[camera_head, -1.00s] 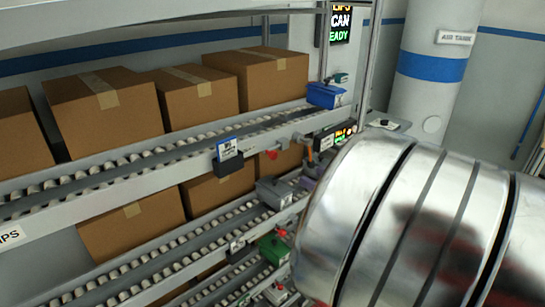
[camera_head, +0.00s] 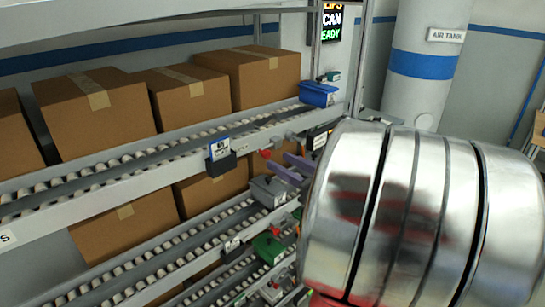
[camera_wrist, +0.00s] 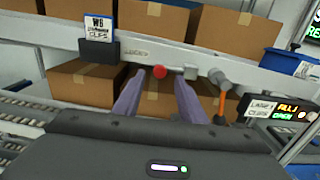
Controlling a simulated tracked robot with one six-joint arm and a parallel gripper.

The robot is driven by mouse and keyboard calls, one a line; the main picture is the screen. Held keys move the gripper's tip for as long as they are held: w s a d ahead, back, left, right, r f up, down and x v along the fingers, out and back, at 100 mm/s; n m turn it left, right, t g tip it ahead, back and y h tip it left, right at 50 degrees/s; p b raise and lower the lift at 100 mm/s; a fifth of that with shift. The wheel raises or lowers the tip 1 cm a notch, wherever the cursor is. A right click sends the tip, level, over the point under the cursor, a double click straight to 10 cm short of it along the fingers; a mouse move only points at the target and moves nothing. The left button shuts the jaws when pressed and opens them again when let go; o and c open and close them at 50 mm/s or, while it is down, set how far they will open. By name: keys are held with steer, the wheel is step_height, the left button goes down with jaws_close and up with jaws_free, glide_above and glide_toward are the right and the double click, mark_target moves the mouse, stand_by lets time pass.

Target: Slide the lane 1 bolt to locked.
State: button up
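A round red knob (camera_wrist: 160,72) sits at the upper shelf's front rail (camera_wrist: 140,47); it also shows in the head view (camera_head: 265,153). It may belong to the lane 1 bolt, but I cannot tell for sure. My gripper (camera_wrist: 157,84) has two purple fingers spread apart with nothing between them. In the wrist view the knob appears between the fingertips and beyond them, seemingly untouched. An orange handle (camera_wrist: 222,100) hangs from a grey fitting on the rail, right of the fingers. In the head view my gripper (camera_head: 283,162) is just right of the knob, partly hidden by my arm.
A lit sign (camera_wrist: 275,108) reading "LANE 1" is right of the handle. A label holder (camera_head: 222,160) juts from the rail left of the knob. Cardboard boxes (camera_head: 105,115) stand on roller lanes. A blue bin (camera_head: 318,94) sits at the upper lane's end.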

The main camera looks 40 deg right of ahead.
mark_target(268, 155)
steer(key=shift+w+a, duration=0.1)
steer(key=shift+w, duration=2.4)
steer(key=shift+c, duration=0.3)
jaws_close()
